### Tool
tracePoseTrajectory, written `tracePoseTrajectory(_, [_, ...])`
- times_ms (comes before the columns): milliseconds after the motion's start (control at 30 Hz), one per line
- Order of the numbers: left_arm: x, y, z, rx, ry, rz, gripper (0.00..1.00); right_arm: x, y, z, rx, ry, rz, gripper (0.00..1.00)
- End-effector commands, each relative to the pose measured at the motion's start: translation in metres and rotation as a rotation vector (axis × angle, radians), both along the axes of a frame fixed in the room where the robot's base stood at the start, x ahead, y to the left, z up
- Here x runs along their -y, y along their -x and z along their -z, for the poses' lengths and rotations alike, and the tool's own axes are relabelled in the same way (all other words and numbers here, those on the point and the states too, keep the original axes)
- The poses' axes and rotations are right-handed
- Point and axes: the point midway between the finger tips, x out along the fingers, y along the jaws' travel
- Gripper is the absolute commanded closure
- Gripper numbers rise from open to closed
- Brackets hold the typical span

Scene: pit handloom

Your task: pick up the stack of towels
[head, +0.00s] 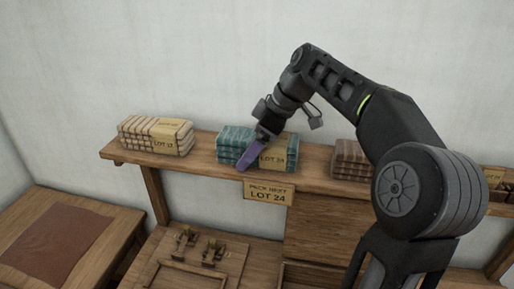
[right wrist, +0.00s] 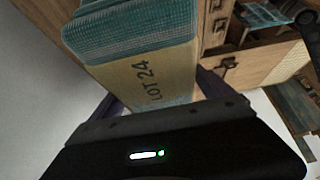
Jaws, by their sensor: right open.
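A teal towel stack (head: 233,142) with a yellow band marked LOT 24 sits on the wooden shelf, partly hidden by my right gripper. My right gripper (head: 246,162) has purple fingers and is at the front of this stack. In the right wrist view the teal stack (right wrist: 130,32) fills the upper middle, its LOT 24 band facing the open fingers (right wrist: 160,95). One finger shows on each side of the band. I cannot tell whether they touch it. My left gripper is not in view.
A cream stack (head: 152,137) marked LOT 17 is at left on the shelf (head: 205,160), and a brown stack (head: 350,160) is at right, partly behind my arm. A LOT 24 sign (head: 268,193) hangs below the shelf edge. A table (head: 100,255) with a brown mat stands lower left.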

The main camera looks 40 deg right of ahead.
Motion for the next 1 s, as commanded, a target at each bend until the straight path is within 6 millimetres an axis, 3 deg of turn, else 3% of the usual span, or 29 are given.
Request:
tracePoseTrajectory(900, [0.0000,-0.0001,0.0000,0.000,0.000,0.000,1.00,0.0002,0.0000,0.0000,0.000,0.000,0.001,0.80])
tracePoseTrajectory(1000, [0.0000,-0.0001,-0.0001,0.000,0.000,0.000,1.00,0.0001,0.0000,-0.0004,0.001,0.000,0.000,0.82])
